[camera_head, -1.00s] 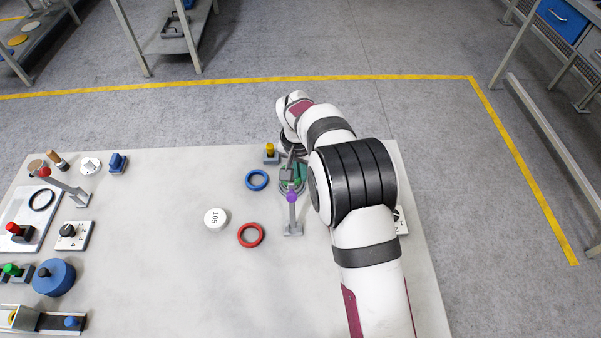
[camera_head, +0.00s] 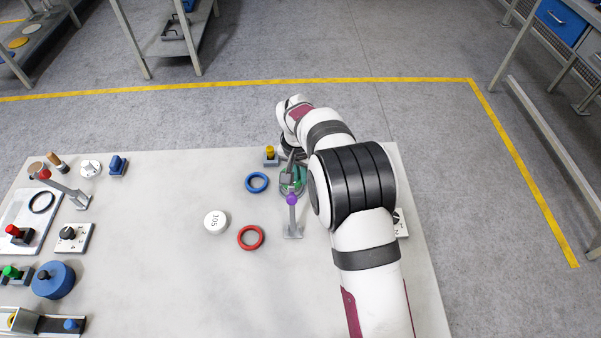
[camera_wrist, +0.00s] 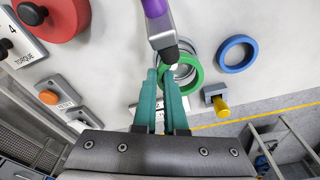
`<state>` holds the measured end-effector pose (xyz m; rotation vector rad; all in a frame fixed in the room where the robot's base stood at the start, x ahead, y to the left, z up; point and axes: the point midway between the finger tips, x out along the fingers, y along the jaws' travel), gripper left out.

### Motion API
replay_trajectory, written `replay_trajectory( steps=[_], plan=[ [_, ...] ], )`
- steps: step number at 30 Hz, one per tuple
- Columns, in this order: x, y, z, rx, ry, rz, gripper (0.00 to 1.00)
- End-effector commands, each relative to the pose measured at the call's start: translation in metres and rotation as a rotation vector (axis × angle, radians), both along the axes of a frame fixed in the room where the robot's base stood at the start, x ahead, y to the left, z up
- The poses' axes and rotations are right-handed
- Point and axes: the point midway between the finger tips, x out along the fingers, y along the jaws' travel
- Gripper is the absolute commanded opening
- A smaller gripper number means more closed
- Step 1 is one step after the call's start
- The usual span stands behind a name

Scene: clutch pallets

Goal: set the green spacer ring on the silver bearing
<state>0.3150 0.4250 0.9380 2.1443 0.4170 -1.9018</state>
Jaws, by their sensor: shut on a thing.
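In the wrist view, the green spacer ring (camera_wrist: 195,77) is gripped at its left wall between the teal fingers of my gripper (camera_wrist: 161,74). The silver bearing (camera_wrist: 184,46) shows as grey rings behind and inside the green ring, which looks off-centre from it. I cannot tell whether the two touch. A toggle clamp arm with a purple handle (camera_wrist: 155,7) and a black tip reaches across the ring. In the head view, my gripper (camera_head: 289,172) and the green ring (camera_head: 301,180) are partly hidden by my arm and the clamp.
A blue ring (camera_head: 257,182) and a red ring (camera_head: 250,237) lie left of the clamp (camera_head: 292,217). A white round weight (camera_head: 215,221) stands further left. A yellow-knobbed block (camera_head: 270,155) stands close behind the blue ring. The table's middle front is clear.

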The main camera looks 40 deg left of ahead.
Motion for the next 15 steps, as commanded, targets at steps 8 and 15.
replay_trajectory(
  steps=[8,15],
  plan=[
    [0.0,0.0001,-0.0055,0.0,0.0,0.0,0.0],
    [-0.0001,-0.0001,-0.0105,0.0,0.001,-0.001,0.0]
  ],
)
